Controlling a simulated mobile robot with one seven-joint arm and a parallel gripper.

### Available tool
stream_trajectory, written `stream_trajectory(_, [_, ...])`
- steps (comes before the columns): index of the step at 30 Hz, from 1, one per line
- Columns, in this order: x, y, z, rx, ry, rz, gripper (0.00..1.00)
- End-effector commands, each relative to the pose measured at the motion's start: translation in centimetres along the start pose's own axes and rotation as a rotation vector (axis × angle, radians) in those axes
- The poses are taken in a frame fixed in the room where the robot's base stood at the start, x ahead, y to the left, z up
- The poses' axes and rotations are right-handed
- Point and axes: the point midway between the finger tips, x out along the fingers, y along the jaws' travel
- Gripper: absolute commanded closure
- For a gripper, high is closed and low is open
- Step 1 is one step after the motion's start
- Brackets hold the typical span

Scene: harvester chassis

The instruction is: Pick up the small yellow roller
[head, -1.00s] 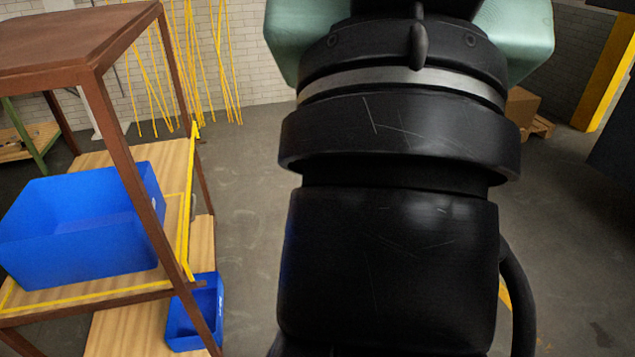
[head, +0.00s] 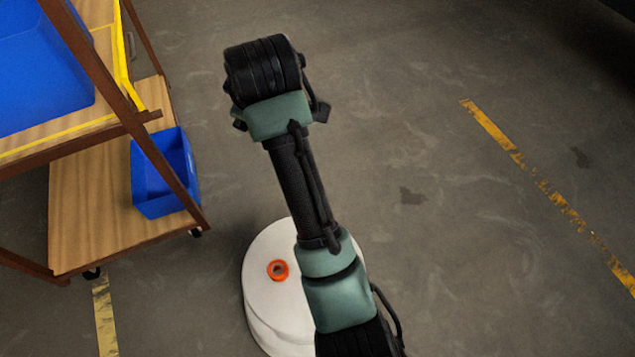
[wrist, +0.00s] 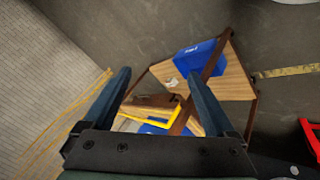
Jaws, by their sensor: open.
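I cannot make out a small yellow roller in either current view. In the wrist view my gripper (wrist: 158,74) is open, with its two dark blue fingers wide apart and nothing between them. Beyond the fingers is a cart with wooden shelves (wrist: 238,80) and a brown frame, some way off. A small blue bin (wrist: 195,58) sits on its lower shelf. In the head view my arm stretches up the middle of the picture, and the gripper itself does not show there.
In the head view the cart's lower shelf (head: 95,210) stands at the left with the small blue bin (head: 160,185). A large blue bin (head: 40,75) sits on the shelf above. Open grey floor (head: 430,120) lies to the right. Yellow rods (wrist: 70,122) show near a pale wall.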

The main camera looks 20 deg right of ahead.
Motion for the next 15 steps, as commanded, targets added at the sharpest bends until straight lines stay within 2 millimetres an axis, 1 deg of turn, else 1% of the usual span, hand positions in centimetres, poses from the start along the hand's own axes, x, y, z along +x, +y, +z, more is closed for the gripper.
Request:
stream_trajectory(1, [4.1, -2.9, 4.4, -0.035, -0.082, -0.08, 0.09])
stream_trajectory(2, [5.4, -4.2, 6.3, -0.059, -0.125, -0.131, 0.09])
stream_trajectory(3, [6.9, -5.9, 8.8, -0.088, -0.178, -0.197, 0.09])
stream_trajectory(5, [8.6, -8.2, 12.1, -0.128, -0.246, -0.295, 0.09])
stream_trajectory(6, [9.4, -9.6, 14.2, -0.149, -0.284, -0.355, 0.09])
stream_trajectory(9, [10.7, -12.2, 18.0, -0.192, -0.352, -0.481, 0.09])
stream_trajectory(10, [10.9, -12.9, 18.8, -0.202, -0.367, -0.512, 0.09])
stream_trajectory(12, [11.1, -13.9, 20.3, -0.217, -0.391, -0.566, 0.09])
stream_trajectory(15, [11.4, -14.8, 21.5, -0.23, -0.409, -0.609, 0.09])
